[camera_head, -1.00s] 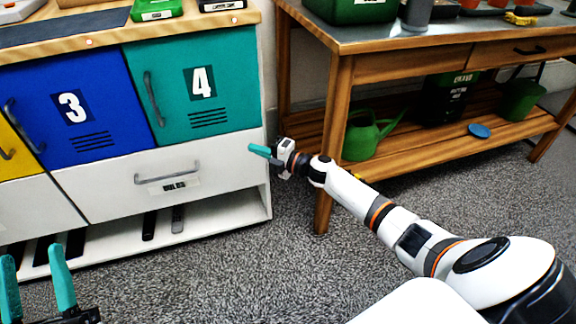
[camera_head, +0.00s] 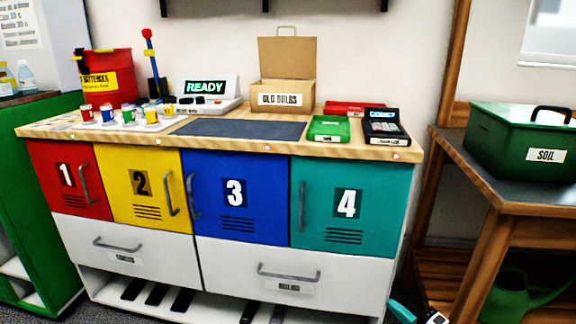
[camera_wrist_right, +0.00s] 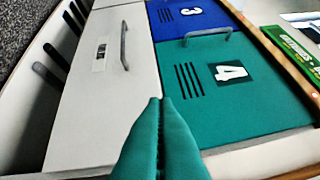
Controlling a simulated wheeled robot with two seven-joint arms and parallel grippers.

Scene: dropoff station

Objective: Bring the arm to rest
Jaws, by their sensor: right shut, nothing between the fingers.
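My right gripper (camera_head: 402,312) shows at the bottom edge of the head view, to the right of the white lower cabinet. Only its teal fingertips and part of the white wrist are in the picture. In the right wrist view its two teal fingers (camera_wrist_right: 161,103) are pressed together with nothing between them. They point toward the cabinet with the teal door 4 (camera_head: 346,205) and the white lower drawer (camera_head: 230,262), apart from both as far as I can tell. My left gripper is out of view.
The wooden counter (camera_head: 250,147) holds a cardboard box (camera_head: 287,75), a READY sign (camera_head: 205,88), small cups and a green case (camera_head: 329,128). A wooden bench (camera_head: 500,195) with a green soil bin (camera_head: 520,140) stands at right. A green watering can (camera_head: 510,298) is below it.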

